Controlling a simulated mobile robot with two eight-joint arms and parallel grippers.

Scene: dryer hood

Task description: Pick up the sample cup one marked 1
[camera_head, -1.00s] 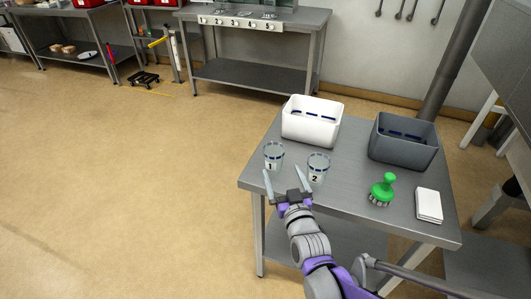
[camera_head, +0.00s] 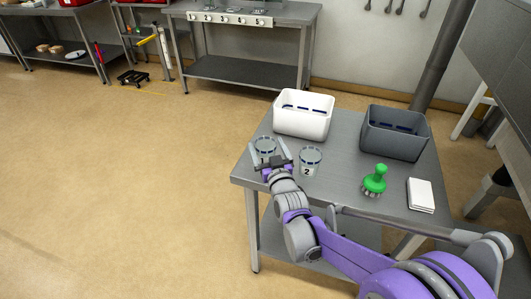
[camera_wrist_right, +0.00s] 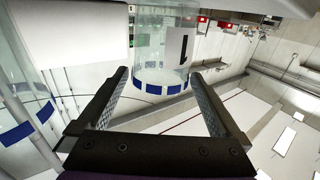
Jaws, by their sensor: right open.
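Sample cup one (camera_head: 264,143) is a clear cup with blue marks near its rim, standing at the left of the steel table. Its black mark 1 shows in the right wrist view on the cup (camera_wrist_right: 160,50), which appears upside down there. My right gripper (camera_head: 268,154) is open at the cup's near side, partly hiding its front in the head view. In the right wrist view the fingers (camera_wrist_right: 160,78) point at the cup, which shows in the gap between their tips. I cannot tell how far they reach around it. My left gripper is out of view.
Sample cup two (camera_head: 310,161) stands close to the right of my gripper. A white bin (camera_head: 303,123) is behind the cups, a grey bin (camera_head: 394,142) to its right. A green-handled brush (camera_head: 374,180) and a white stack (camera_head: 421,195) lie on the table's right.

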